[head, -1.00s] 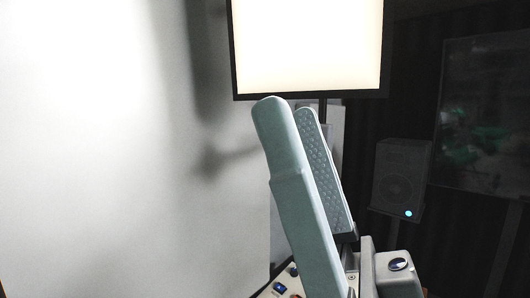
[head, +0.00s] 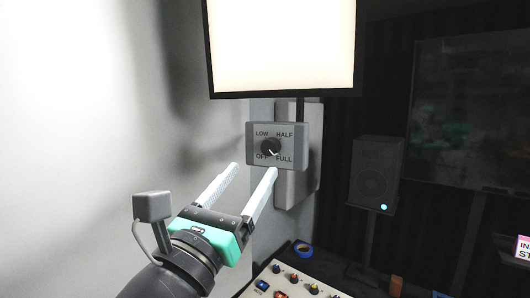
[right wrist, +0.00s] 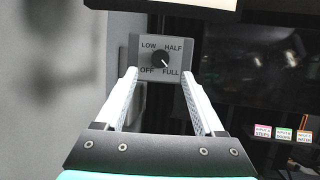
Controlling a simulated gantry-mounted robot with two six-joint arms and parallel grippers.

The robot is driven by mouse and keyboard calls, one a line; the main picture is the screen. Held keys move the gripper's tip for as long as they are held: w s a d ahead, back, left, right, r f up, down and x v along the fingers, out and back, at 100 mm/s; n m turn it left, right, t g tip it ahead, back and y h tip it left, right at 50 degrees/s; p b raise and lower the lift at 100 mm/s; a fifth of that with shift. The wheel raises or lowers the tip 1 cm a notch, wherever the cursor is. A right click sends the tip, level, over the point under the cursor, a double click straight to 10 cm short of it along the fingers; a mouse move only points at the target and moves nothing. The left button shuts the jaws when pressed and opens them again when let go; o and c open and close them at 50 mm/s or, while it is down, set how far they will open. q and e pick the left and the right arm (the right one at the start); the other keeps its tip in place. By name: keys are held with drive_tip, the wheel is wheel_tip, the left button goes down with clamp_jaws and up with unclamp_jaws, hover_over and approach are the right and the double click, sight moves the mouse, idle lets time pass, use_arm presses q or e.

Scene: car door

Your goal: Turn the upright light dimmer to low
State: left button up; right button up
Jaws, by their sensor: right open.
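The light dimmer is a grey wall box (head: 297,131) with a round black knob (head: 270,146). Its face is marked LOW, HALF, OFF and FULL, and the knob's white mark points toward FULL at lower right. My right gripper (head: 250,168) is open and empty, its two pale fingers reaching toward the box from below left. In the right wrist view the knob (right wrist: 160,60) shows beyond and between the fingertips, apart from them. My left gripper is not in view.
A bright light panel (head: 283,45) hangs just above the dimmer. A pale wall (head: 90,120) is close on the left. A control panel (head: 290,288) with knobs lies below, and a speaker (head: 376,172) stands at right.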

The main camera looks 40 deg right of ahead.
sight(268, 148)
drive_tip(key=p+x, duration=0.3)
drive_tip(key=x, duration=0.3)
drive_tip(key=shift+d+r, duration=0.25)
drive_tip(key=shift+d, duration=0.05)
drive_tip(key=shift+w+d, duration=0.15)
drive_tip(key=shift+d, duration=0.05)
drive_tip(key=shift+c, duration=0.2)
clamp_jaws()
